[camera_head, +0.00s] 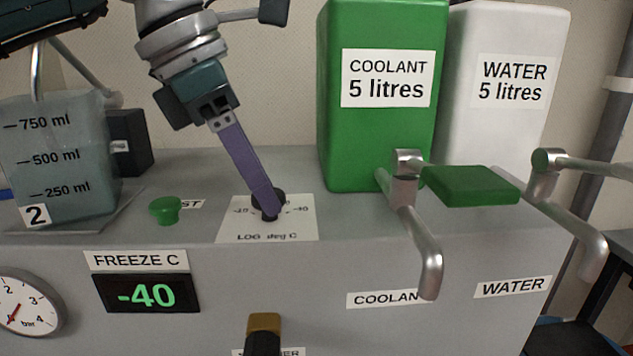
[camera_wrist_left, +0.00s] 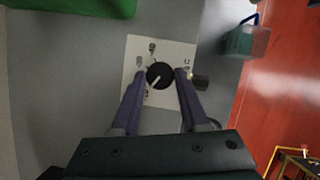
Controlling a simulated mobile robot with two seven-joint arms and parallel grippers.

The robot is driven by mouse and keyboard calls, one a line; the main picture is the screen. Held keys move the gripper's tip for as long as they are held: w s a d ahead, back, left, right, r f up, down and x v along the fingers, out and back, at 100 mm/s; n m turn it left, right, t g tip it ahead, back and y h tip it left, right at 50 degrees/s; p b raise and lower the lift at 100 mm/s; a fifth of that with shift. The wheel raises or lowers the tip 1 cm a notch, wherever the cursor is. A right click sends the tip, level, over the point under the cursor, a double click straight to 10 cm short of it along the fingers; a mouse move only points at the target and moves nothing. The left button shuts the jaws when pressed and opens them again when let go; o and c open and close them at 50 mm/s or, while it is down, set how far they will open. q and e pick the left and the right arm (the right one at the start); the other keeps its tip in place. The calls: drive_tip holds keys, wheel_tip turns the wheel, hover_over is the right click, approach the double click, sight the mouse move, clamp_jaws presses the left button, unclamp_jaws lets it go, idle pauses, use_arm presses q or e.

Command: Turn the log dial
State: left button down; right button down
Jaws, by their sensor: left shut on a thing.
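The log dial (camera_head: 268,196) is a black knob on a white plate (camera_head: 245,232) marked "LOG deg C", on top of the grey cabinet. In the wrist view the dial (camera_wrist_left: 159,75) shows a white pointer line slanting down and to the left. My left gripper (camera_head: 267,212) reaches down to the dial with its purple fingers and hides part of it. In the wrist view the left gripper's fingertips (camera_wrist_left: 160,80) stand on either side of the knob, shut on it. My right gripper is not in view.
A green button (camera_head: 165,209) and a beaker (camera_head: 60,160) stand left of the dial. Right are a green coolant tank (camera_head: 375,150), a white water tank (camera_head: 510,120) and metal taps (camera_head: 420,240). The front display (camera_head: 145,294) reads -40.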

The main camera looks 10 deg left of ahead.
use_arm(q)
drive_tip(key=shift+c, duration=2.1)
unclamp_jaws()
drive_tip(key=shift+r, duration=0.1)
drive_tip(key=shift+a+r, duration=0.15)
drive_tip(key=shift+r, duration=0.15)
drive_tip(key=b+v, duration=0.2)
drive_tip(key=v, duration=0.7)
drive_tip(key=shift+b, duration=0.35)
drive_tip(key=shift+r, duration=0.1)
